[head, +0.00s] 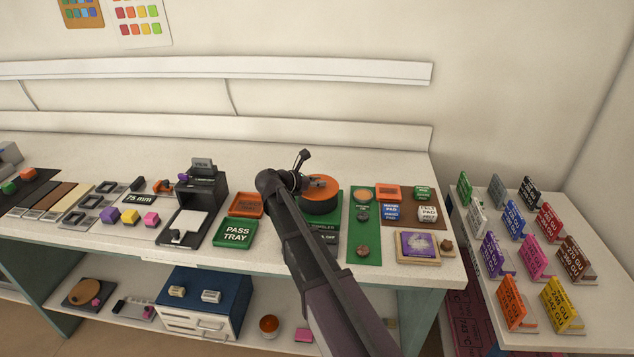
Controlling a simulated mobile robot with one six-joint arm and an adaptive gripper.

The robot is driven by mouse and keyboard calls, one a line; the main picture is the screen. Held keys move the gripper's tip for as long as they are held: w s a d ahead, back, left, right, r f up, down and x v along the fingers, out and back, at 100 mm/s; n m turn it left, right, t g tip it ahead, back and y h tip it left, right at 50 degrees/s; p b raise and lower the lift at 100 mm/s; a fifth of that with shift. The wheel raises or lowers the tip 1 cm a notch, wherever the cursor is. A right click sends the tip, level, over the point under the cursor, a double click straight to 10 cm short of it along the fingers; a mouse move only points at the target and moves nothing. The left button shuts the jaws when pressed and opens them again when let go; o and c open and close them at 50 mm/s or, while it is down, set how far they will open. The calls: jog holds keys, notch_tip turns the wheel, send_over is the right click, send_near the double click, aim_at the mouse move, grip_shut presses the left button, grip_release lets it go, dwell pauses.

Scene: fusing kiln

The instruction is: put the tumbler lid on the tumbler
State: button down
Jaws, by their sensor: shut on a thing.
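The tumbler lid (322,186) is an orange disc that shows directly over the drum. Whether it rests on the drum or hangs just above it, I cannot tell. My gripper (299,180) is at the left edge of the lid and is shut on it. The fingertips are small and partly hidden by my wrist. My arm comes up from the lower right and covers part of the green base.
Left of the tumbler are an orange tray (247,205), a green pass tray (235,233) and a black machine (202,182). To its right are a green mat (365,241) with round pads and a wooden-framed purple plate (418,246). A rack of coloured labelled cards stands far right.

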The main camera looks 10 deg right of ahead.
jog(key=c, duration=0.6)
grip_release()
jog(key=shift+o, duration=0.2)
jog(key=shift+r, duration=0.15)
jog(key=shift+r+p, duration=0.15)
jog(key=shift+p, duration=0.25)
jog(key=shift+a+r, duration=0.15)
jog(key=shift+r, duration=0.05)
jog(key=p+v, duration=0.4)
jog(key=v, duration=0.7)
jog(key=shift+s+a+p, duration=0.25)
jog(key=shift+p, duration=0.05)
jog(key=shift+r, duration=0.1)
